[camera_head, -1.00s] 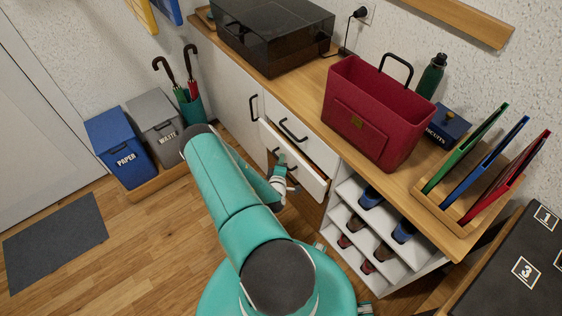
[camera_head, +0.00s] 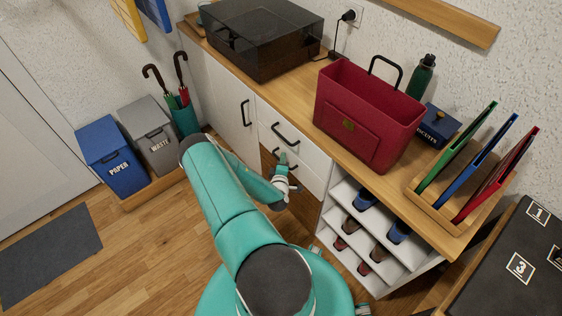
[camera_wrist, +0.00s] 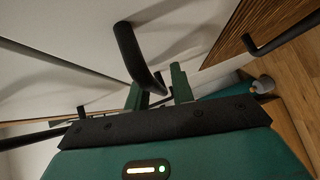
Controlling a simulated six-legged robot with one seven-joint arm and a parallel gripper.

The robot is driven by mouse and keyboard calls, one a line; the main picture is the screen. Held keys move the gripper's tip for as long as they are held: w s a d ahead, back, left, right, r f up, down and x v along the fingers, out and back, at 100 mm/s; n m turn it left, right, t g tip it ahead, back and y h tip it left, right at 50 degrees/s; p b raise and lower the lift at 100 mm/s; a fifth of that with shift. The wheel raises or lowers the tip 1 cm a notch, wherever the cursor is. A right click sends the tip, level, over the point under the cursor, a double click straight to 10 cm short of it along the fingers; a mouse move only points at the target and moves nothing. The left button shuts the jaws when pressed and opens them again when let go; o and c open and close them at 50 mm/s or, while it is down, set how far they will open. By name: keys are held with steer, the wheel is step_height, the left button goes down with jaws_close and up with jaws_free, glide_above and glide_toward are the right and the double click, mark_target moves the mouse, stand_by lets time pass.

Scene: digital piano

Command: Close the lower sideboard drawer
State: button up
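The lower sideboard drawer (camera_head: 311,180) has a white front with a black bar handle, just under the upper drawer (camera_head: 304,147). Its front looks flush or almost flush with the upper one, and no drawer interior shows. My gripper (camera_head: 284,162) is at the lower drawer's front, over its handle. In the wrist view, my gripper's two green fingers (camera_wrist: 160,88) stand apart with the end of a black handle (camera_wrist: 140,60) between them. I cannot tell whether the fingers press on it. My arm and gripper hide part of the drawer front.
The sideboard top (camera_head: 276,92) carries a dark-lidded turntable (camera_head: 262,38), a red bag (camera_head: 366,115) and a wooden rack (camera_head: 440,205). Open shelves with shoes (camera_head: 362,200) are right of the drawers. Paper and waste bins (camera_head: 112,165) stand left.

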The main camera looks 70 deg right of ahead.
steer(key=shift+s+d+r, duration=0.1)
steer(key=shift+d+r, duration=0.05)
steer(key=shift+r, duration=0.2)
steer(key=v, duration=1.4)
steer(key=shift+f, duration=0.25)
